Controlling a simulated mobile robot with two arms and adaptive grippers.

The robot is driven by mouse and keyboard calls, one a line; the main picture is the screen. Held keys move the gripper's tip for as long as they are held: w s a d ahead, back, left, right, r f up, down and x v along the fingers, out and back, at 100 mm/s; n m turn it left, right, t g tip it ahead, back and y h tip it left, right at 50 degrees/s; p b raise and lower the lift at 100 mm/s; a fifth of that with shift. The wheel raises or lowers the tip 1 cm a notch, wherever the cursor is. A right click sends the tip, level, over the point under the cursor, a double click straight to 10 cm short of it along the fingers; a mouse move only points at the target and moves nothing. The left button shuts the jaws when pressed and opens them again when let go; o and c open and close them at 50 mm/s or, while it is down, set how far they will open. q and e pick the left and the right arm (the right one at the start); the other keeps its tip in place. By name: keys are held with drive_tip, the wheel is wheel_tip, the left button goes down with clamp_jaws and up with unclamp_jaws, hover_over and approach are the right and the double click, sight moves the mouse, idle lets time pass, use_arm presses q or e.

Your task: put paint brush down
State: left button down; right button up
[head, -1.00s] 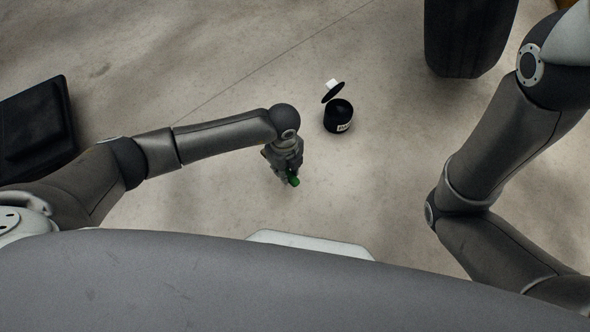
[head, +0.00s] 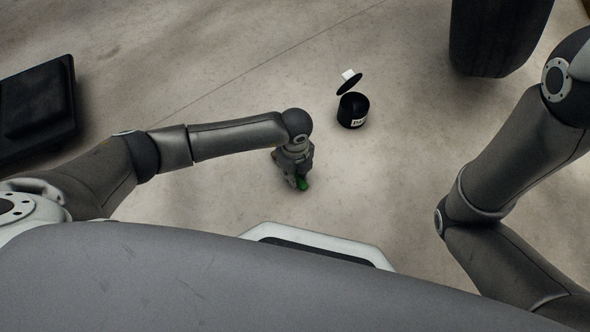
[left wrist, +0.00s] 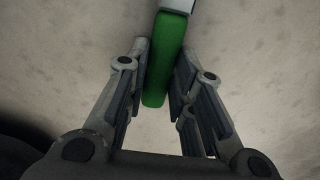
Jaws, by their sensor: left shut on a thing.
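The paint brush shows a green handle (left wrist: 165,62) in the left wrist view, with a pale grey part at the top edge; the rest of it is out of that frame. My left gripper (left wrist: 160,80) is shut on the green handle, with a finger pad on each side. I cannot tell whether the brush touches the floor. My right gripper is out of view.
A black paint can (head: 353,109) stands on the concrete floor, beyond and right of my left gripper. A dark tire (head: 497,38) is at the top right. A black flat object (head: 38,108) lies at the left. The floor between is clear.

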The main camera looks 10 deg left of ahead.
use_arm(q)
drive_tip(key=shift+f, duration=0.2)
idle(0.3)
drive_tip(key=c, duration=1.2)
unclamp_jaws()
drive_tip(key=shift+o, duration=0.2)
drive_tip(key=shift+r, duration=0.1)
wheel_tip(320, 180, up, 12)
